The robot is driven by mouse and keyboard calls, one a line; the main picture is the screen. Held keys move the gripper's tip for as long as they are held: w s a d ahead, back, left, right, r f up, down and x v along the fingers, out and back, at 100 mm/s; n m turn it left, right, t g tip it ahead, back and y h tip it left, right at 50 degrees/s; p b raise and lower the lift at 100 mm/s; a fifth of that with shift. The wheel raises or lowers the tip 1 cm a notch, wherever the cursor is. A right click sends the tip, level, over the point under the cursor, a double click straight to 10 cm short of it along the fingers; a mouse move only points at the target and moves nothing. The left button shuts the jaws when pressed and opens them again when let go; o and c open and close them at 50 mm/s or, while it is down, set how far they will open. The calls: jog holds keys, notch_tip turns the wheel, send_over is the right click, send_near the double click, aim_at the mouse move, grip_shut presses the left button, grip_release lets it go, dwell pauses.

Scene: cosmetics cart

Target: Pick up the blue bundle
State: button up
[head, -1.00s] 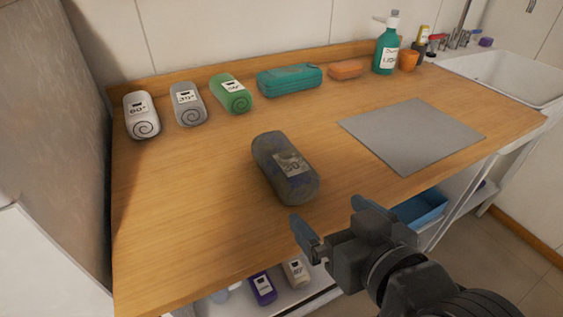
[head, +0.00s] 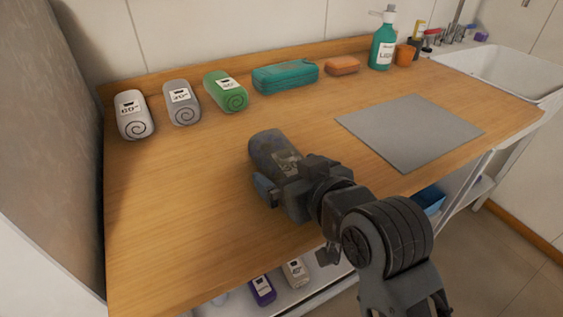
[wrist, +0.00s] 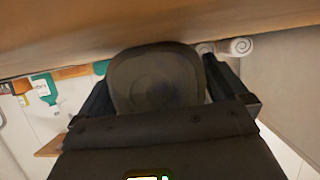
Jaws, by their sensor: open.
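The blue bundle (head: 268,148) is a dark, bluish-grey rolled cloth with a label. It lies on the wooden counter in the head view, its near end hidden by my gripper (head: 288,180). In the wrist view the bundle (wrist: 155,75) fills the space between the two fingers of my gripper (wrist: 160,92), one on each side. The fingers are apart; I cannot tell whether they touch it. The bundle rests on the counter.
White (head: 134,115), grey (head: 181,103) and green (head: 225,91) rolls, a teal case (head: 285,77) and an orange block (head: 342,66) line the counter's back. A grey mat (head: 410,131) lies right. A purple bundle (head: 262,290) sits on the shelf below.

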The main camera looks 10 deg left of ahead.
jog(key=shift+c, duration=0.3)
jog(key=c, duration=1)
